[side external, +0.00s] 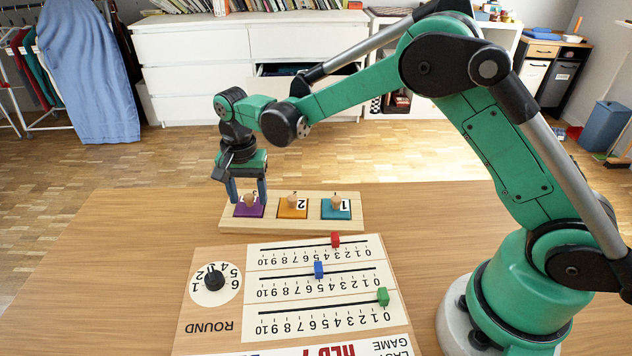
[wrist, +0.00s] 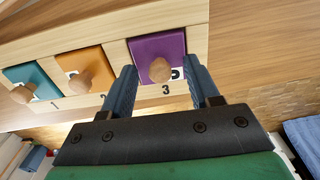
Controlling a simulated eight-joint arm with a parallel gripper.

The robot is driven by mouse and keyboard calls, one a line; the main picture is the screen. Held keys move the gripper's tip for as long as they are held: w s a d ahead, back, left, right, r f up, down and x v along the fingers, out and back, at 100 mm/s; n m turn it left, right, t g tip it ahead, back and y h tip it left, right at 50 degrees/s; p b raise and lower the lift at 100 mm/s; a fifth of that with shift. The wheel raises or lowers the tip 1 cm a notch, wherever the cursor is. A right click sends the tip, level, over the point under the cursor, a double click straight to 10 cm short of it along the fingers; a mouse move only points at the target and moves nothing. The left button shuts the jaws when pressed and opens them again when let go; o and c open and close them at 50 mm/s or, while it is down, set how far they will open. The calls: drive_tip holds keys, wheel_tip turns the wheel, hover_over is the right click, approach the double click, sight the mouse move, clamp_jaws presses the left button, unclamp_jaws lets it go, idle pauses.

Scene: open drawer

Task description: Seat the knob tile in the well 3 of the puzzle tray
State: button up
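The puzzle tray (side external: 360,222) is a pale wooden board near the table's far edge, with three wells. The purple knob tile (side external: 242,212) with a round wooden knob lies at well 3, at the tray's left end in the side view. In the wrist view the purple tile (wrist: 150,45) lies above the printed 3 and looks level and square in its well. My gripper (side external: 248,198) is low over this tile. Its two blue fingers (wrist: 161,82) are open, one on each side of the knob (wrist: 160,70), with gaps showing between them and the knob.
An orange tile (side external: 293,212) and a teal tile (side external: 336,214) with wooden knobs sit in the other wells. A score board (side external: 220,318) with a dial (side external: 213,279) and red, blue and green sliders lies in front of the tray. The table's left side is clear.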

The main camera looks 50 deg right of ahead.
sight(248, 196)
drive_tip(key=s+d+r+n+t, duration=0.1)
drive_tip(key=s+r, duration=0.1)
drive_tip(key=r, duration=0.5)
drive_tip(key=s+d+r+n+t, duration=0.1)
drive_tip(key=s+r, duration=0.1)
drive_tip(key=r, duration=0.6)
drive_tip(key=s+d+f+n+t, duration=0.2)
drive_tip(key=s+n, duration=0.2)
drive_tip(key=s, duration=0.2)
drive_tip(key=s+d+f+n+t, duration=0.2)
drive_tip(key=s+n+t, duration=0.1)
drive_tip(key=s, duration=0.2)
drive_tip(key=shift+s+d+n, duration=0.4)
